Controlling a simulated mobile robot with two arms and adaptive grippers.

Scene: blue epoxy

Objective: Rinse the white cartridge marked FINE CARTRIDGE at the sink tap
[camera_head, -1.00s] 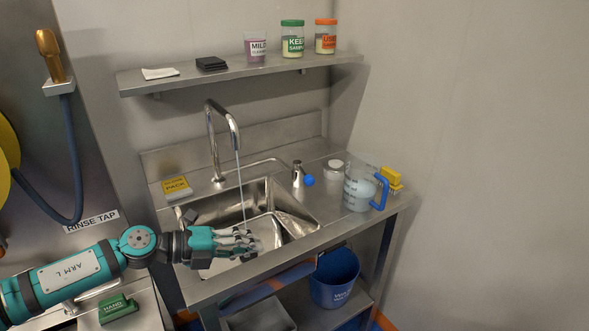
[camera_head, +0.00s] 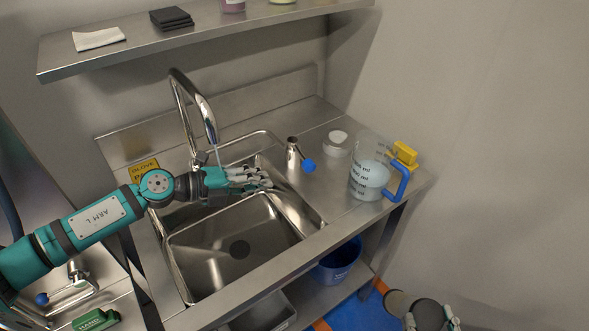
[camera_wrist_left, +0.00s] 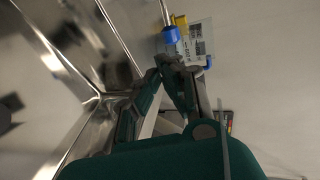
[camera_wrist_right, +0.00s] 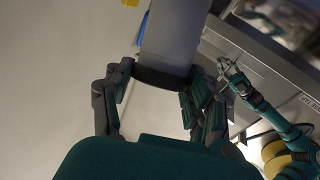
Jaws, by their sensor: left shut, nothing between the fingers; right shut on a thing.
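My left gripper (camera_head: 262,181) is shut and empty above the back part of the sink basin (camera_head: 238,278). The curved steel tap (camera_head: 187,88) stands behind it. A thin water stream (camera_head: 217,157) runs down from the spout towards the gripper's wrist side; its lower end is hidden. My right gripper (camera_head: 432,318) is partly in view at the bottom right. In the right wrist view it is shut on a pale grey-white cylinder (camera_wrist_right: 173,38) with a dark band, probably the cartridge. No marking on it is readable.
A blue-knobbed steel fitting (camera_head: 293,155), a small white-topped jar (camera_head: 337,140), a clear jug (camera_head: 366,180) with blue handle and a yellow item (camera_head: 404,153) stand right of the basin. A yellow glove pack (camera_head: 143,170) lies left. A shelf (camera_head: 110,58) hangs above; a blue bin (camera_head: 338,262) stands below.

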